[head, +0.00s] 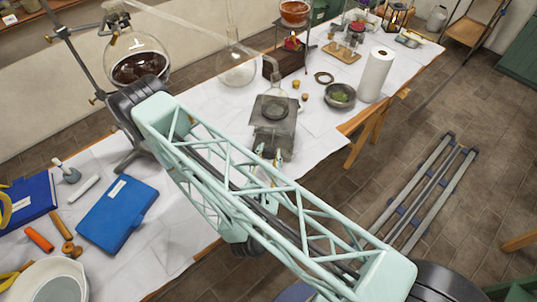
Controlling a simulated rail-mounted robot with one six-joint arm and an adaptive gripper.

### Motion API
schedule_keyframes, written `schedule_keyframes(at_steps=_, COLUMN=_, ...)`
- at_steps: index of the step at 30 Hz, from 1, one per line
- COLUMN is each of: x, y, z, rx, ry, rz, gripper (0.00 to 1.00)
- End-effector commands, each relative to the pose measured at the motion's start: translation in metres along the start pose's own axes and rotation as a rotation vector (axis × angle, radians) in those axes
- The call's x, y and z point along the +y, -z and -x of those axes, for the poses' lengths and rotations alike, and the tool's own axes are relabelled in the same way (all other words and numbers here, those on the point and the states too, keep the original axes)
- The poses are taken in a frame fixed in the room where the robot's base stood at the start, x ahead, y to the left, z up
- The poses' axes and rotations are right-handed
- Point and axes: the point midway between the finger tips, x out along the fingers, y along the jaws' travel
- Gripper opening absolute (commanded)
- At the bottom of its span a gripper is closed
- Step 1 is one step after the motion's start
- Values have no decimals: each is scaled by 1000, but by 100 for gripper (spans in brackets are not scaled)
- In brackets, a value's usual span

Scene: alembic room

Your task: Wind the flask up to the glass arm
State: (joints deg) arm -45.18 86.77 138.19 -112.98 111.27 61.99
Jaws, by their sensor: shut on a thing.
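A lab jack (272,138) with a dark grey top plate stands near the table's front edge. A small clear flask (276,98) appears to stand on its plate; its outline is faint. The glass arm (188,27) slopes down to the right from above the large round flask of dark liquid (140,66). I cannot tell the gap between the small flask and the arm's end. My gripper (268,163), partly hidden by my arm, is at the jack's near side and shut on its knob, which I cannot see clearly.
Another clear round flask (237,70) stands behind and left of the jack. To the right are a bowl (340,96) and a paper towel roll (376,75). A blue binder (117,213) lies at the left. A metal stand (75,45) holds the large flask.

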Motion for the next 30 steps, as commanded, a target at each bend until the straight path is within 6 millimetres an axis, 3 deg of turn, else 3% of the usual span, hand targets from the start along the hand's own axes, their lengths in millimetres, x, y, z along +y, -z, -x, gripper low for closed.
schedule_keyframes(at_steps=30, x=3, y=-1, z=0, rx=-1, ry=-2, rz=-793, gripper=19)
